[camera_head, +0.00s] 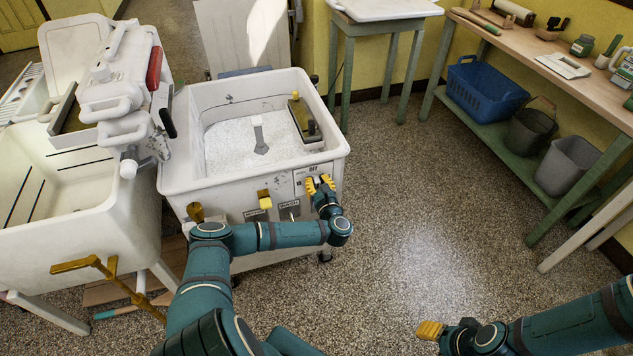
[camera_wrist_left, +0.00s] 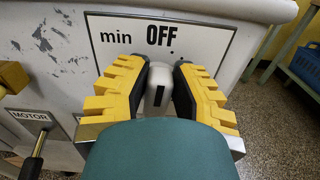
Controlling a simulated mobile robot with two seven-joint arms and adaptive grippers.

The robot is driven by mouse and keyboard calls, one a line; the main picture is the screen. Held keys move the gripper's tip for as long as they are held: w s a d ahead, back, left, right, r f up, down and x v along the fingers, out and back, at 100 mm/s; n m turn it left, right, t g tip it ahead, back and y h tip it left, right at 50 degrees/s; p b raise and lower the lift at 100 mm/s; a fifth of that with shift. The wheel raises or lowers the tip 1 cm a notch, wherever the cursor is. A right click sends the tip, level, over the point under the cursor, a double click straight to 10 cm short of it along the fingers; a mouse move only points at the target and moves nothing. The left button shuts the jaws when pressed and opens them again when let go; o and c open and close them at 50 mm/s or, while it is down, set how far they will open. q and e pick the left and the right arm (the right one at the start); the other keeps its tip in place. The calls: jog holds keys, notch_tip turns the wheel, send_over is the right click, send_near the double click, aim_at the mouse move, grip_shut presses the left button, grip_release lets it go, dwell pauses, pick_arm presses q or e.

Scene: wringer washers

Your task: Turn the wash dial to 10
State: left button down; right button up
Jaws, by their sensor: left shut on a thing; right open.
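The wash dial (camera_wrist_left: 158,88) is a pale knob with a dark mark on its face, on the front panel of the white washer (camera_head: 338,150). The plate (camera_wrist_left: 105,22) above it reads "min" and "OFF"; the rest of its scale is hidden behind my left gripper. My left gripper (camera_head: 320,184) has its yellow fingers on either side of the dial and is shut on it; it also shows in the left wrist view (camera_wrist_left: 158,85). My right gripper (camera_head: 436,332) is low at the bottom right, away from the washer, open and empty.
A yellow knob (camera_head: 264,199) and a lever labelled MOTOR (camera_wrist_left: 36,150) sit left of the dial. A wringer (camera_head: 118,75) and white sink (camera_head: 75,235) stand at left. A workbench (camera_head: 560,62) runs along the right wall. The floor between is clear.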

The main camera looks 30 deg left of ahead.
aim_at(318, 189)
pick_arm(q)
jog(key=m, duration=0.3)
jog(key=m+p, duration=0.1)
jog(key=shift+w+d+m, duration=0.25)
jog(key=shift+w+m, duration=0.15)
jog(key=f+m, duration=0.1)
jog(key=m, duration=0.8)
jog(key=f+m, duration=0.1)
jog(key=m, duration=0.8)
jog(key=f+m+p, duration=0.1)
jog(key=f+m, duration=0.1)
jog(key=m, duration=0.7)
jog(key=shift+s+a+f, duration=0.1)
jog(key=shift+a, duration=0.1)
jog(key=shift+s+a+m+b, duration=0.1)
jog(key=shift+s+m+b, duration=0.1)
jog(key=shift+m, duration=0.6)
jog(key=shift+s+a+m+b, duration=0.1)
jog(key=shift+m+b, duration=0.05)
jog(key=shift+m, duration=0.65)
